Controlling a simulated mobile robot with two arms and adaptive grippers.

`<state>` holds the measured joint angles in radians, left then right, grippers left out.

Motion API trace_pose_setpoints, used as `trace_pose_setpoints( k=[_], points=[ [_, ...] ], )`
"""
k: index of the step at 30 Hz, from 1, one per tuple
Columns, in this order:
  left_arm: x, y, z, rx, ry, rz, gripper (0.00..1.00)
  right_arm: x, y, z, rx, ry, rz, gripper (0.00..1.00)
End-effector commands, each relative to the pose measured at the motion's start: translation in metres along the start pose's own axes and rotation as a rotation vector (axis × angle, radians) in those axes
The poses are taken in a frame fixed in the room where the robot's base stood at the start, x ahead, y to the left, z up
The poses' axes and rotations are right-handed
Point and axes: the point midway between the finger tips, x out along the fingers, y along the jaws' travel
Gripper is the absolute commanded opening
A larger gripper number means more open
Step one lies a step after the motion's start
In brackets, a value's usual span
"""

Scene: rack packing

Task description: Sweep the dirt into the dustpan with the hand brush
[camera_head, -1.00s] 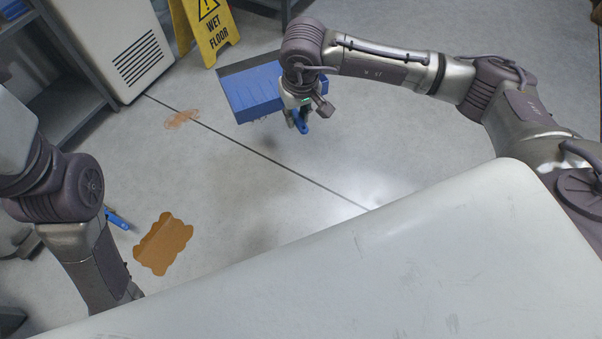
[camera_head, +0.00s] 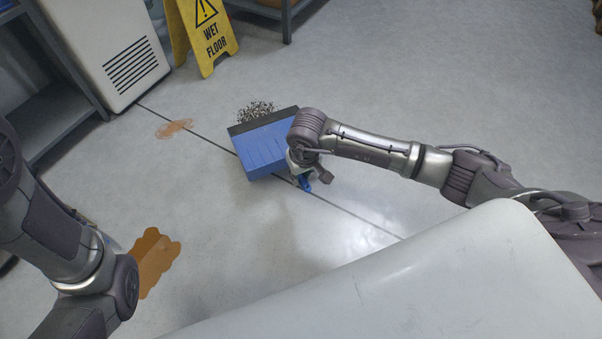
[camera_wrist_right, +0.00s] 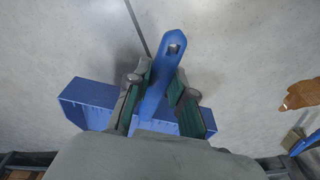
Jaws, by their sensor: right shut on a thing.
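The blue dustpan (camera_head: 262,150) is low over the floor, its dark lip facing the dirt (camera_head: 258,109), a patch of dark specks just beyond the lip. My right gripper (camera_head: 301,179) is shut on the dustpan's handle; the right wrist view shows the blue handle (camera_wrist_right: 160,85) between its fingers. What looks like the hand brush (camera_wrist_right: 296,143) shows at the lower right edge of the right wrist view, a tan block with a blue handle. It is hidden in the head view. My left arm is at the left; its gripper does not show.
A yellow wet floor sign (camera_head: 207,38) stands behind the dirt. A white cabinet (camera_head: 110,45) and a grey shelf (camera_head: 62,118) are at the left. An orange-brown spill (camera_head: 155,258) and a fainter stain (camera_head: 174,128) mark the floor. Floor at the right is clear.

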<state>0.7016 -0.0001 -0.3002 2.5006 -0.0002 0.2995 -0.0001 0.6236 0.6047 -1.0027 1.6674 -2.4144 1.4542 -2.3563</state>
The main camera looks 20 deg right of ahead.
Motion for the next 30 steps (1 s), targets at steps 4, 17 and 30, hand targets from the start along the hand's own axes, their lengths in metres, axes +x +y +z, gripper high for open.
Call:
trace_pose_setpoints(
  k=[4, 17, 30],
  points=[
    [-0.015, 0.003, -0.005, 0.0, 0.001, 0.0, 0.4, 0.019, -0.001, 0.003, 0.0, 0.001, -0.001, 0.0],
    [-0.046, 0.01, -0.016, -0.001, 0.001, 0.0, 0.4, 0.061, 0.0, 0.008, 0.0, 0.002, 0.0, 0.0],
    [-0.055, 0.011, -0.019, 0.0, -0.001, 0.0, 0.4, 0.074, 0.0, 0.01, 0.0, 0.003, -0.001, 0.0]
  ],
)
